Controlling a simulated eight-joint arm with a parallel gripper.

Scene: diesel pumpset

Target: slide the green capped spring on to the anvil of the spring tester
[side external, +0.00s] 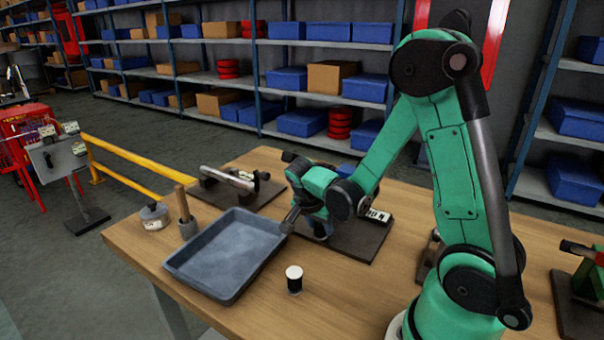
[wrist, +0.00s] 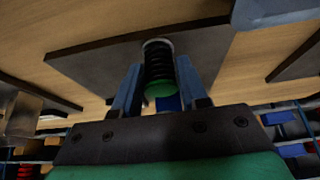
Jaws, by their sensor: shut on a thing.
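My gripper (side external: 291,217) is low over the bench, by the right edge of the blue-grey tray. In the wrist view my gripper (wrist: 158,72) is shut on the green capped spring (wrist: 158,62). Its dark coils lie between the two fingers, with the green end toward the palm and a pale rim at the far end. I cannot make the spring out in the side view. A dark base plate with a white marked scale (side external: 378,215), perhaps the spring tester, stands behind my arm. My arm hides much of it, and I cannot make out its anvil.
The tray (side external: 222,262) is empty. A clamp-like fixture (side external: 232,180) is at the back left. A wooden-handled tool in a cup (side external: 186,213) and a round tin (side external: 154,215) stand left.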

